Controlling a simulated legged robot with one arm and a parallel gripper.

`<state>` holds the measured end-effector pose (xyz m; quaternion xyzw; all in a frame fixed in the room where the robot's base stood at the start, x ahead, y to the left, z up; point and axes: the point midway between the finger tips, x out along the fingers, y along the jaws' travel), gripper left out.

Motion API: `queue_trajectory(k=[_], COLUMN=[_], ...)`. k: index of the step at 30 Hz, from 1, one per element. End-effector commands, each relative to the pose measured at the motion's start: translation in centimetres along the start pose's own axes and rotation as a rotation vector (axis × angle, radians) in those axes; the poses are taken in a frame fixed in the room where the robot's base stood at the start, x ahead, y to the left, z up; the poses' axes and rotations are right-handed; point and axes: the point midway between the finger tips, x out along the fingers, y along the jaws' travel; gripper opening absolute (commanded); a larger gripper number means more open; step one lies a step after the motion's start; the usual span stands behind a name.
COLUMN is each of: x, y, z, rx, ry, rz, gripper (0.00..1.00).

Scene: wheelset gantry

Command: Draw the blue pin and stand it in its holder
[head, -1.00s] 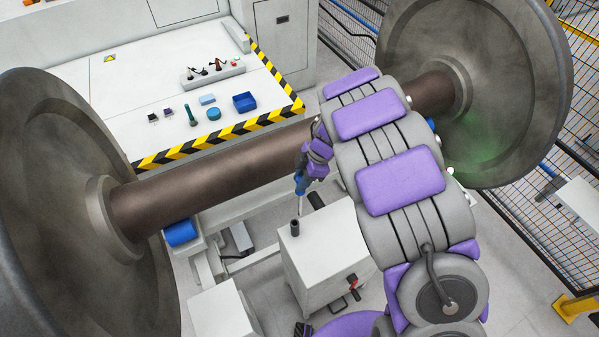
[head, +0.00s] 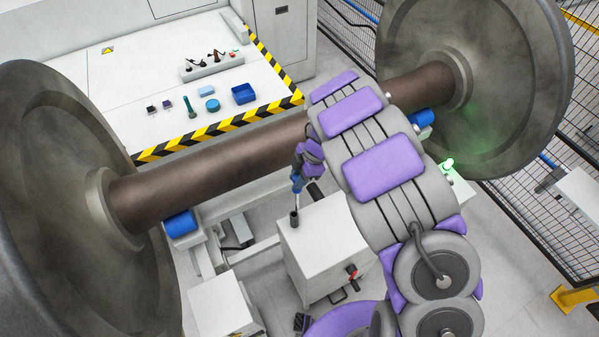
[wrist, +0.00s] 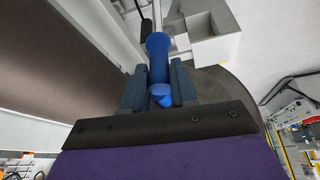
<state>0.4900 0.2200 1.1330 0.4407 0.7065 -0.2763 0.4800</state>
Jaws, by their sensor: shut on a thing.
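The blue pin (head: 297,185) has a blue handle and a thin pale shaft pointing down. My gripper (head: 300,178) is shut on its handle, beside the axle and above the white box. In the wrist view the blue handle (wrist: 158,48) sits between the two dark fingers of my gripper (wrist: 159,72). The holder (head: 294,219) is a short dark upright tube on the top of the white box. The shaft's lower end is at the tube's mouth in the head view. I cannot tell whether it is inside or just above it.
The brown axle (head: 215,165) with its large wheels (head: 475,85) crosses behind my arm. A white bench (head: 130,85) with a striped edge holds a blue tray (head: 244,94) and small parts. The white box (head: 320,250) has free room on its top.

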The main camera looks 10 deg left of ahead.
Motion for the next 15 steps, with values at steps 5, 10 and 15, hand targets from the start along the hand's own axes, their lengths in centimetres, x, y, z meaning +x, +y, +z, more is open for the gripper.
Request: queue_trajectory(k=[5, 10, 15], x=[1.3, 1.4, 1.1], y=[0.1, -0.1, -0.4], z=[0.0, 0.6, 1.2], rx=[-0.001, -0.002, -0.003], ry=[-0.002, 0.001, 0.007], rz=[-0.003, 0.0, 0.004], gripper=[0.0, 0.0, 0.0])
